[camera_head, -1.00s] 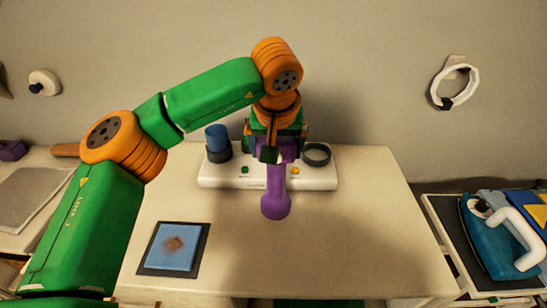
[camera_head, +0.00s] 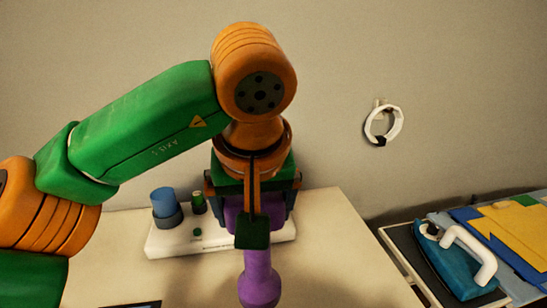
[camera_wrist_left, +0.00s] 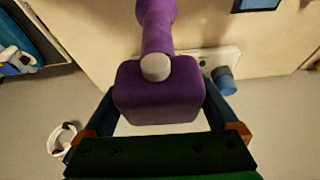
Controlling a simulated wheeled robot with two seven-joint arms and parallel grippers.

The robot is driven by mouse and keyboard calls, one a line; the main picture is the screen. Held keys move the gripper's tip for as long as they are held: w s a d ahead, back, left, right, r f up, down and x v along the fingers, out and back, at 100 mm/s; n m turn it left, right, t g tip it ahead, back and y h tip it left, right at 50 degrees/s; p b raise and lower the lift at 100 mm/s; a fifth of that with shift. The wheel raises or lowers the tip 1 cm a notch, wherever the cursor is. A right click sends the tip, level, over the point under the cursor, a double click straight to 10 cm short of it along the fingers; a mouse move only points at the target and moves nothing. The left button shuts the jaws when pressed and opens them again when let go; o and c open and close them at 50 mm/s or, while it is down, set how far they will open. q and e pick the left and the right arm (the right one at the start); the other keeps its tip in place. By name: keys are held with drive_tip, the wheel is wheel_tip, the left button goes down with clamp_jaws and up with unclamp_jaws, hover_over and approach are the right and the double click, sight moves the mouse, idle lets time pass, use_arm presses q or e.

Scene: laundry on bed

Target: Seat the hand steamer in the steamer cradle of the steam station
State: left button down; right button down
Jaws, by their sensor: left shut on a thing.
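My left gripper (camera_head: 252,195) is shut on the purple hand steamer (camera_head: 259,278), in front of and over the right part of the white steam station (camera_head: 175,241). The steamer's handle hangs down toward the near side in the head view. The left wrist view shows its block-like head (camera_wrist_left: 157,98) between the two fingers, with a pale round knob at the handle's root. The steamer cradle is hidden behind my gripper and the steamer. My right gripper is out of view.
The pale tabletop (camera_head: 330,255) is clear right of the station. A blue iron with a white handle (camera_head: 468,250) stands on the board at right, beside folded cloths (camera_head: 515,235). A white ring (camera_head: 383,125) hangs on the wall.

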use_arm(q)
drive_tip(key=s+a+f+m+h, duration=0.1)
drive_tip(key=s+a+f, duration=0.3)
drive_tip(key=a+f, duration=0.4)
drive_tip(key=shift+a+f+m, duration=0.35)
drive_tip(key=shift+a+m, duration=0.55)
drive_tip(key=shift+a, duration=0.15)
